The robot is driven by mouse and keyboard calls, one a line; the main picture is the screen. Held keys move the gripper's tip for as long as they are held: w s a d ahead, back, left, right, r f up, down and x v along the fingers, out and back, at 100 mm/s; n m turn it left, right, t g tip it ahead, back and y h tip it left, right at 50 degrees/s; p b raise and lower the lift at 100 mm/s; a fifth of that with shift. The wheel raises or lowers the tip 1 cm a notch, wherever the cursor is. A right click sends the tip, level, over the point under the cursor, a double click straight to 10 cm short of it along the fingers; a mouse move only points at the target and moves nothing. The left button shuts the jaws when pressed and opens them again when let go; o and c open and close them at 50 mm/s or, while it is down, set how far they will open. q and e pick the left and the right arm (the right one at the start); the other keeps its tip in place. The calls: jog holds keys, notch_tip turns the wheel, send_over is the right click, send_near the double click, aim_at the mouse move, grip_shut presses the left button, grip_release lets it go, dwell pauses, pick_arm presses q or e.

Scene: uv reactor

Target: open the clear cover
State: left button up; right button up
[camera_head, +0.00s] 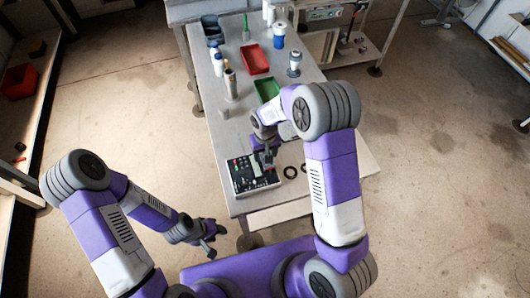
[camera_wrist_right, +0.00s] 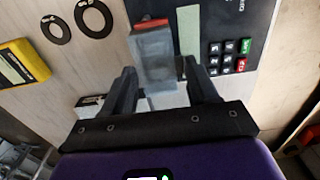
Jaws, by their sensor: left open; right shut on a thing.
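The control box (camera_head: 256,174) has a black panel with keys and lies at the near end of the table. Its panel (camera_wrist_right: 232,30) fills the upper right of the right wrist view. A grey block-like piece with a red edge (camera_wrist_right: 152,58) stands at the panel's edge; it appears to be the clear cover, though its clearness is hard to tell. My right gripper (camera_wrist_right: 160,82) reaches down over the box, its fingers on either side of this piece, shut on it. In the head view my arm partly hides the contact. My left gripper (camera_head: 209,238) is open and empty, off the table's near left.
A yellow device (camera_wrist_right: 22,65) shows in the wrist view. A green tray (camera_head: 267,88), a red tray (camera_head: 255,59) and several bottles stand farther back. Floor is clear on the left.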

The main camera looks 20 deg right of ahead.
jog(key=shift+d, duration=0.1)
jog(key=y, duration=0.1)
jog(key=d+y+b, duration=0.1)
jog(key=y+b, duration=0.1)
jog(key=shift+d+r+y, duration=0.15)
jog(key=shift+r+y, duration=0.1)
jog(key=shift+y, duration=0.15)
jog(key=y+b, duration=0.1)
jog(key=d+y+b, duration=0.1)
jog(key=y, duration=0.1)
jog(key=y+b, duration=0.1)
jog(key=shift+w+d+r+y, duration=0.1)
jog(key=shift+d+y, duration=0.15)
jog(key=shift+y, duration=0.05)
jog(key=y+b, duration=0.1)
jog(key=d+y+b, duration=0.1)
jog(key=y+b, duration=0.2)
jog(key=y, duration=0.1)
jog(key=shift+d+f, duration=0.25)
jog(key=shift+d, duration=0.15)
jog(key=shift+d+f+g+y+b, duration=0.15)
jog(key=shift+d+y+b, duration=0.1)
jog(key=shift+y+b, duration=0.75)
jog(key=shift+d+f+g+y+b, duration=0.15)
jog(key=shift+d+y+b, duration=0.1)
jog(key=shift+y+b, duration=0.7)
jog(key=shift+y, duration=0.25)
jog(key=o, duration=1.1)
jog(key=shift+c, duration=0.2)
